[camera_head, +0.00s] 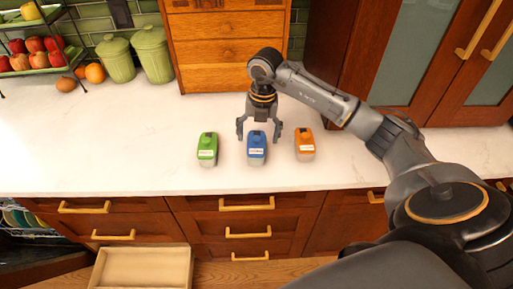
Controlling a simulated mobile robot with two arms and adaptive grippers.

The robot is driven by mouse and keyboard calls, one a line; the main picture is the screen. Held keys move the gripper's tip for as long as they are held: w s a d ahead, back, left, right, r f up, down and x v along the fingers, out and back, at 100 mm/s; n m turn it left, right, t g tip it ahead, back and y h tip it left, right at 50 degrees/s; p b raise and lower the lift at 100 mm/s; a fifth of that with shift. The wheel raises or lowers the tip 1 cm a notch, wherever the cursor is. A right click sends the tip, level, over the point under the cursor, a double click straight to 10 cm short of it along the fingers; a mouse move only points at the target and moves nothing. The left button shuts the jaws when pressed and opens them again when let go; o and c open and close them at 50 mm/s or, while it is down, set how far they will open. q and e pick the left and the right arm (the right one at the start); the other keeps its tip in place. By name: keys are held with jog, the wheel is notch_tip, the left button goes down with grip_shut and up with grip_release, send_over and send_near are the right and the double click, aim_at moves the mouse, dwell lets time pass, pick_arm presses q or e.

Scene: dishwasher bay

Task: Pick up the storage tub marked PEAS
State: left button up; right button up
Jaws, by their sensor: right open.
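Three small storage tubs stand in a row on the white counter: a green-topped tub (207,151), a blue-topped tub (257,152) and an orange-topped tub (304,146). Each has a small white label, too small to read here, so I cannot tell which is marked PEAS. My right gripper (259,131) is open and points down at the blue-topped tub, with one finger to each side of its far end. I cannot tell how far above the counter the fingertips are. No tub is held. My left gripper is out of view.
A wooden drawer cabinet (226,50) stands behind the tubs. Green canisters (152,54) and a tiered fruit rack (38,57) stand at the back left. A tall wooden cupboard (350,70) bounds the right. An open wooden drawer or tray (143,268) shows below. The counter's left part is clear.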

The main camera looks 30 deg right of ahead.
aim_at(257, 139)
jog(key=f, duration=0.1)
jog(key=f+p, duration=0.1)
jog(key=f, duration=0.1)
jog(key=shift+w+f+p, duration=0.25)
jog(key=shift+f+p, duration=0.1)
jog(key=shift+f, duration=0.5)
jog(key=c, duration=1.6)
jog(key=shift+w+r, duration=0.1)
jog(key=shift+r, duration=0.05)
